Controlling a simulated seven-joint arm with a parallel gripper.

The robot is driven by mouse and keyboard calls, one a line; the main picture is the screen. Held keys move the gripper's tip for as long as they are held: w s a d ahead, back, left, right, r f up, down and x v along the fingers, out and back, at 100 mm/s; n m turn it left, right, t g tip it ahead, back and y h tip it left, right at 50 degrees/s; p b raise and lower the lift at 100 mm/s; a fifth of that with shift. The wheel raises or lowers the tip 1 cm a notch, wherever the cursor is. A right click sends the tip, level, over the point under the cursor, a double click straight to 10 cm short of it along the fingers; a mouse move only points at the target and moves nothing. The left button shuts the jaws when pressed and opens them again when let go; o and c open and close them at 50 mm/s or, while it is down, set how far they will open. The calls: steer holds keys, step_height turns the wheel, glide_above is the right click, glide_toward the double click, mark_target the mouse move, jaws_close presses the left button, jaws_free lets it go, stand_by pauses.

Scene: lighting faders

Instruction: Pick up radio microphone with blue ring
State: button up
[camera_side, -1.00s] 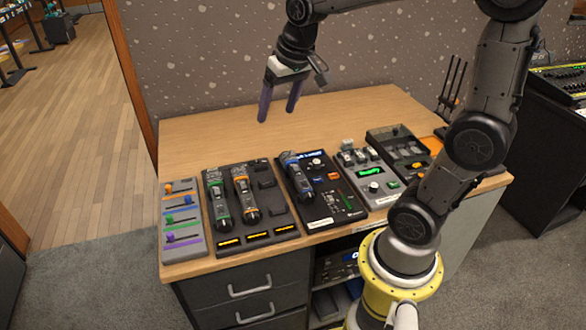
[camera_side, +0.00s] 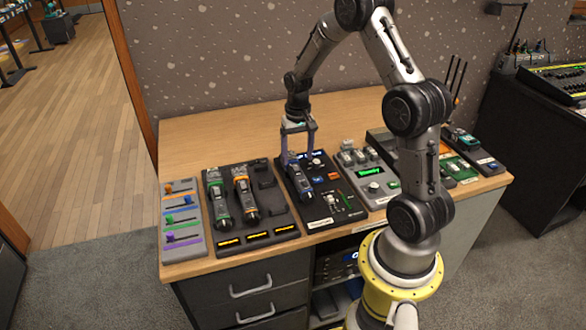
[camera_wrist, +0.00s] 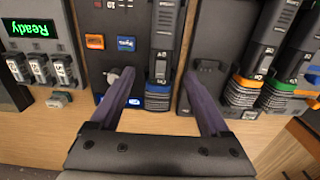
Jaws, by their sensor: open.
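The radio microphone with the blue ring (camera_side: 299,182) lies on a dark control panel (camera_side: 338,207) in the middle of the desk. In the wrist view the microphone (camera_wrist: 163,45) runs upward, with its blue ringed end (camera_wrist: 160,87) nearest me. My gripper (camera_side: 298,157) is open and points down at that end. In the wrist view my gripper (camera_wrist: 159,74) has one finger on each side of the microphone. I cannot tell whether the fingertips are level with it or still above it. No contact is visible.
A dark cradle beside it holds microphones with a green ring (camera_side: 218,200) and an orange ring (camera_side: 244,195). A panel with coloured faders (camera_side: 182,240) is at the left. A panel with a green display (camera_side: 368,171) is at the right. The desk's back (camera_side: 220,130) is bare.

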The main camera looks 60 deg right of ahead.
mark_target(296, 167)
steer(key=shift+w+d+f, duration=0.1)
steer(key=shift+f, duration=1.65)
steer(key=shift+w+f, duration=0.1)
steer(key=shift+f, duration=1.6)
steer(key=shift+c, duration=0.2)
jaws_close()
steer(key=shift+r, duration=0.1)
